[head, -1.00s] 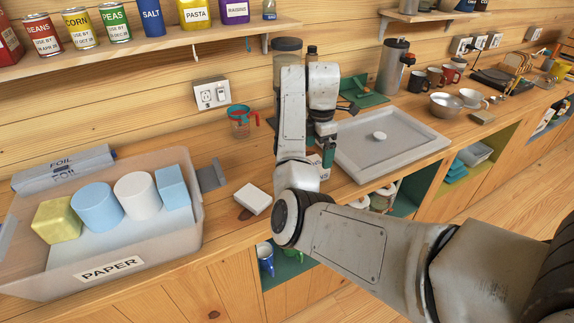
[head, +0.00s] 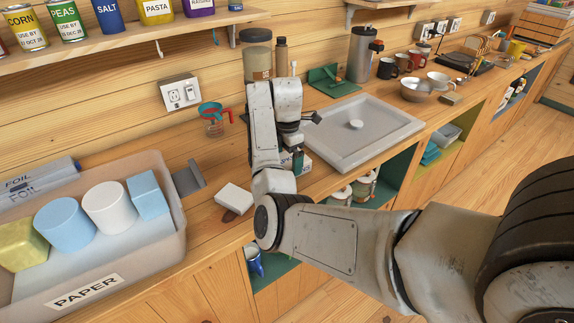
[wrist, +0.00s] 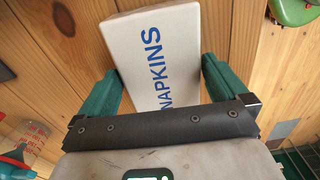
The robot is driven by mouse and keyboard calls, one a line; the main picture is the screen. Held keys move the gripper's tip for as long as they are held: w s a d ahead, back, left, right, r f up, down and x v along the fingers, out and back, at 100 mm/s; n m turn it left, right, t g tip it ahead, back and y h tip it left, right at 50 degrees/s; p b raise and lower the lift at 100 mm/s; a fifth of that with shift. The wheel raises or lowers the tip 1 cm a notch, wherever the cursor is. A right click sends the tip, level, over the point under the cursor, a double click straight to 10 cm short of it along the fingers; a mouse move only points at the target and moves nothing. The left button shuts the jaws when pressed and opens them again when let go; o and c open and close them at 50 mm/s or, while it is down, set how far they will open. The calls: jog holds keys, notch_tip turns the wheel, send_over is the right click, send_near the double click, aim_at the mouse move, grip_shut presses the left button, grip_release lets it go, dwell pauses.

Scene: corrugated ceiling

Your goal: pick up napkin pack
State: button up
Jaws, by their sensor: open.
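The napkin pack (wrist: 155,45) is a white box with blue "NAPKINS" lettering, lying on the wooden counter in the wrist view. My gripper (wrist: 162,72) is open, with one green finger on each side of the pack. The pack's near end is hidden behind the dark gripper bar. In the head view my gripper (head: 298,157) points down at the counter, just left of the grey tray, and largely hides what is beneath it.
A plain white block (head: 234,198) lies left of my arm. A measuring cup (head: 214,120) stands near the wall. The grey tray (head: 335,160) is to the right, and a bin labelled PAPER (head: 150,270) is at left. The counter's front edge is close.

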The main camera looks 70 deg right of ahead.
jog(key=shift+f, duration=1.1)
jog(key=c, duration=0.7)
jog(key=shift+c, duration=0.2)
jog(key=shift+r, duration=0.15)
